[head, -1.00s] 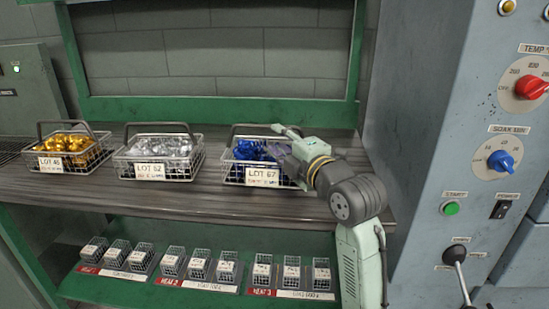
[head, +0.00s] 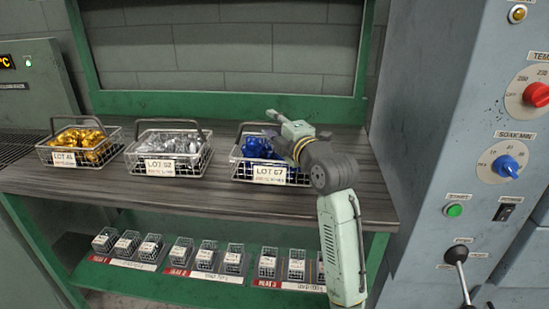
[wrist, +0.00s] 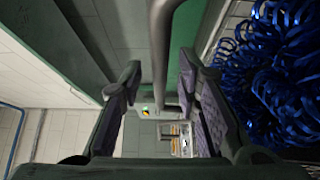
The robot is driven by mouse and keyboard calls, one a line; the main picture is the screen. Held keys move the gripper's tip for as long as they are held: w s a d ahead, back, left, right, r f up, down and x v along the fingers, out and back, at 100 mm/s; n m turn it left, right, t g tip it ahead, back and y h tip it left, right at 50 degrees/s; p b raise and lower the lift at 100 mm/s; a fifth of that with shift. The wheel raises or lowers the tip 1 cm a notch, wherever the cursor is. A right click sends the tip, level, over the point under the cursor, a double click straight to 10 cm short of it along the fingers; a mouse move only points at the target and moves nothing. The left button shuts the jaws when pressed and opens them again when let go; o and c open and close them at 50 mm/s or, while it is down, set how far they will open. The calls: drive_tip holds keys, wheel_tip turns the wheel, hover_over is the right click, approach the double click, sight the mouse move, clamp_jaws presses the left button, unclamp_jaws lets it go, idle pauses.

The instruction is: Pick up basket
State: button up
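Three wire baskets stand in a row on the dark shelf top. The right one, labelled LOT 67 (head: 268,174), holds blue coils (head: 257,148); the LOT 52 basket (head: 165,167) holds silver pieces and the LOT 45 basket (head: 64,158) gold ones. My gripper (head: 272,117) is at the raised handle of the LOT 67 basket. In the wrist view its two fingers stand apart, with the grey handle bar (wrist: 161,40) running between them; contact cannot be made out. The blue coils (wrist: 280,70) lie at the right there. My wrist hides part of the basket's right side.
A grey control cabinet (head: 440,130) with red and blue knobs and a lever stands close on the right. A green frame (head: 230,106) rises behind the baskets. Small wire cages (head: 235,258) stand on the lower green shelf. The worktop right of my arm is clear.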

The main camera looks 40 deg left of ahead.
clamp_jaws()
idle(0.8)
drive_tip(key=shift+r, duration=0.1)
